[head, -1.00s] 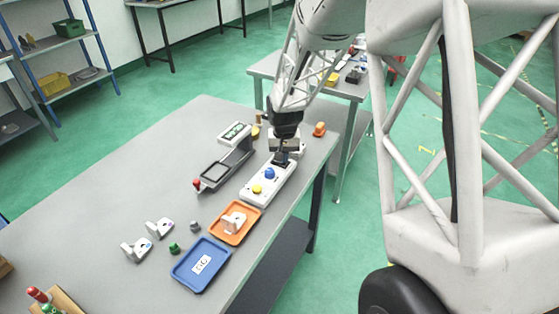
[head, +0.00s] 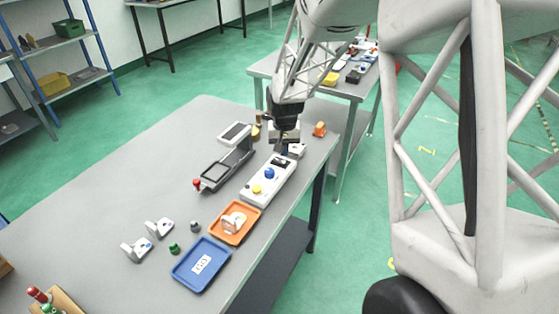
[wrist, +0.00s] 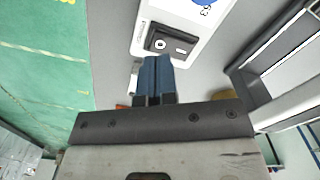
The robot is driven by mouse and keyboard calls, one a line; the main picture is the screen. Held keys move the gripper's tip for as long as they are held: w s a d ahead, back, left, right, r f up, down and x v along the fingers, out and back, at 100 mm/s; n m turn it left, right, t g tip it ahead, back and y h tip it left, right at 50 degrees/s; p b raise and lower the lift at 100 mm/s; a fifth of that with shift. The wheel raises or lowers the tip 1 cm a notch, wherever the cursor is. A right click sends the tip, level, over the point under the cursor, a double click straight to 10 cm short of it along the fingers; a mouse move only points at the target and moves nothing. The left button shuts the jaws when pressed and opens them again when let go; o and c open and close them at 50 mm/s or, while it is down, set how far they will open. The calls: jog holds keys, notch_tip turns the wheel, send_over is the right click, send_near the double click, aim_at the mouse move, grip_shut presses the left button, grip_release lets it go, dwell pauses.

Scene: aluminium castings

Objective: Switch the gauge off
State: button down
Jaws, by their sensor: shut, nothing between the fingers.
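The gauge (head: 228,160) is a dark grey stand with a display (head: 235,133) at its far end and a red-knobbed lever at its near end. The display is dark, with no green digits showing. A white control box (head: 263,190) beside it has a blue button (head: 269,173), a yellow button (head: 257,189) and a black rocker switch (wrist: 172,43) at its far end. I cannot tell which side of the rocker is down. My gripper (head: 284,150) is shut and empty by the box's far end. In the wrist view, its blue fingertips (wrist: 155,64) are just short of the switch.
An orange tray (head: 217,236) holding a white casting and a blue tray (head: 181,274) stand nearer on the table. Two white castings (head: 146,241) and small knobs lie left of them. An orange part (head: 319,129) lies near the far right edge.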

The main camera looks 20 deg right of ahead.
aim_at(284, 163)
jog(key=shift+r, duration=1.9)
jog(key=shift+s+r, duration=0.3)
jog(key=shift+r, duration=0.1)
jog(key=s+a+r+n+t, duration=0.1)
jog(key=s+r, duration=0.4)
jog(key=s, duration=0.6)
jog(key=s+a+r+n, duration=0.1)
jog(key=s+r, duration=0.4)
jog(key=s, duration=0.7)
jog(key=s+a+r+t, duration=0.1)
jog(key=s+r, duration=0.3)
jog(key=s, duration=0.8)
jog(key=shift+a+r+n+t, duration=0.3)
jog(key=shift+a+r+n, duration=0.05)
jog(key=shift+r+n, duration=0.05)
